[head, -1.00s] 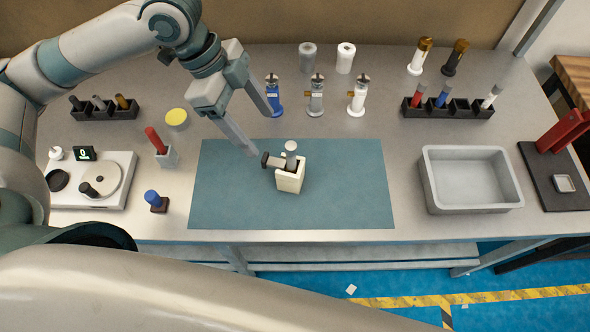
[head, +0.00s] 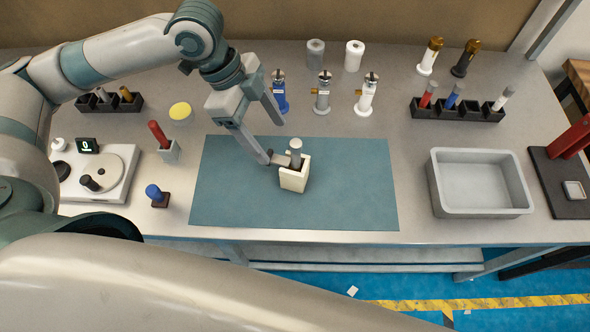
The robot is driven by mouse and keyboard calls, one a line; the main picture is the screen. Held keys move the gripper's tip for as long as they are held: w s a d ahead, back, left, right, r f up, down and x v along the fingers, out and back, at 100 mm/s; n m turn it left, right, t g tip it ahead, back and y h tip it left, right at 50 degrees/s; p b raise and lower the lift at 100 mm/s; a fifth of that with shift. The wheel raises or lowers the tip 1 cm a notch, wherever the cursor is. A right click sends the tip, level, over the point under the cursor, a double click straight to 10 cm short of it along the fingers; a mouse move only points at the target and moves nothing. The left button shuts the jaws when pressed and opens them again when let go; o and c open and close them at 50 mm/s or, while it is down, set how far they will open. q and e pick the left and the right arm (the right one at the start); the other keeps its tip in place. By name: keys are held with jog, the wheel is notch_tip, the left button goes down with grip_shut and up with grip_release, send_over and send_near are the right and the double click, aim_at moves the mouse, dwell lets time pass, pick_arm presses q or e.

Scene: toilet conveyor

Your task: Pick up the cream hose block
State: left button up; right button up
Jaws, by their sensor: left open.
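The cream hose block (head: 294,180) stands on the teal mat (head: 350,190), near its middle. A grey upright peg with a rounded top (head: 296,150) rises from it, and a grey stub sticks out to its left. My left gripper (head: 274,142) is open above and to the left of the block, its fingers apart. The nearer fingertip overlaps the end of the grey stub in the picture; I cannot tell whether they touch. Nothing is held between the fingers. My right gripper is not in view.
Several valve-like fittings (head: 322,95) stand behind the mat. A grey tray (head: 480,208) is at the right, with a black rack (head: 457,112) behind it. A scale (head: 112,178), a red-handled tool (head: 160,138) and a blue-topped piece (head: 154,195) stand left. The mat's right half is clear.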

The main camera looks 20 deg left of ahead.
aim_at(295, 168)
pick_arm(q)
jog(key=p+x, duration=0.1)
jog(key=x, duration=0.6)
jog(key=shift+p, duration=0.35)
jog(key=shift+d+f, duration=0.25)
jog(key=shift+f, duration=0.4)
jog(key=shift+w+d+f+p, duration=0.1)
jog(key=shift+d+f+p, duration=0.2)
jog(key=shift+p, duration=0.15)
jog(key=p+x, duration=0.1)
jog(key=x, duration=0.2)
jog(key=shift+w+d+f+p, duration=0.2)
jog(key=shift+f+p, duration=0.1)
jog(key=shift+p, duration=0.1)
jog(key=shift+d+f, duration=0.1)
jog(key=shift+f, duration=0.25)
jog(key=shift+c, duration=0.7)
